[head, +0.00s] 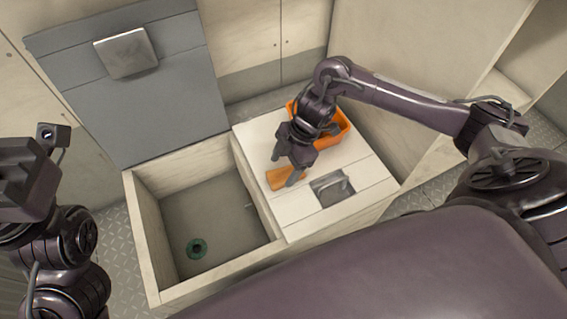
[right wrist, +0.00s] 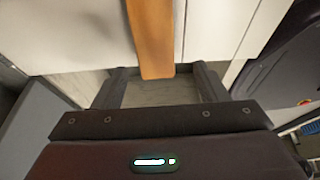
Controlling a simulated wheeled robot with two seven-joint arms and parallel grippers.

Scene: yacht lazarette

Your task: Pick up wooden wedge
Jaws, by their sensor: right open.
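The wooden wedge (head: 281,181) is a tapered orange-brown block lying on the white lid of the locker. My right gripper (head: 284,169) is open right over it, pointing down, and partly hides it in the head view. In the right wrist view the wedge (right wrist: 152,38) runs down from the top edge, its near end between the two fingers (right wrist: 160,80), with a gap on both sides. I cannot tell whether the fingers are level with it. My left gripper (head: 25,180) is at the left edge, partly cut off, far from the wedge; its jaws are unclear.
An orange bin (head: 343,133) stands on the lid just behind my right gripper. A recessed metal latch (head: 332,188) sits at the lid's front. Left is an open compartment (head: 215,215) with a green ring (head: 197,248) in it; its grey lid (head: 140,95) stands raised.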

